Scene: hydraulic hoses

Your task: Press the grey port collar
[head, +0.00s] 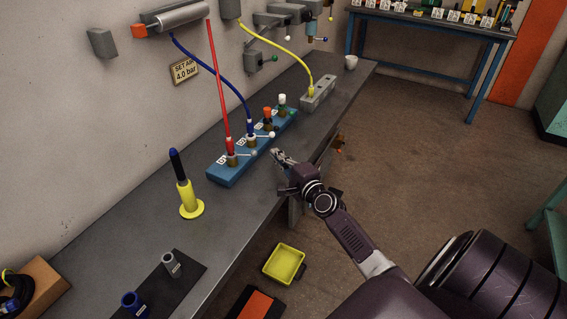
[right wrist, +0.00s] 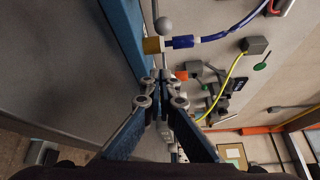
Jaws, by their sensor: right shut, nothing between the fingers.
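The blue port block (head: 217,174) lies on the bench with several ports in a row, each with a coloured or pale top and a ball-ended lever. A red hose (head: 218,90) and a blue hose (head: 220,76) rise from two of them. A port with a pale whitish-grey top (head: 282,99) is at the far end; I cannot tell for sure which part is the grey port collar. My right gripper (head: 277,153) is shut and empty, just to the right of the block. In the right wrist view its fingertips (right wrist: 165,76) are together below a brass-coloured fitting (right wrist: 153,46). My left gripper is not in view.
A grey block (head: 318,94) holds the yellow hose's end. A yellow stand with a blue-topped rod (head: 188,196) and a grey cylinder on a black mat (head: 172,265) stand nearer on the bench. A yellow tray (head: 285,263) is below the bench edge. Open floor lies right.

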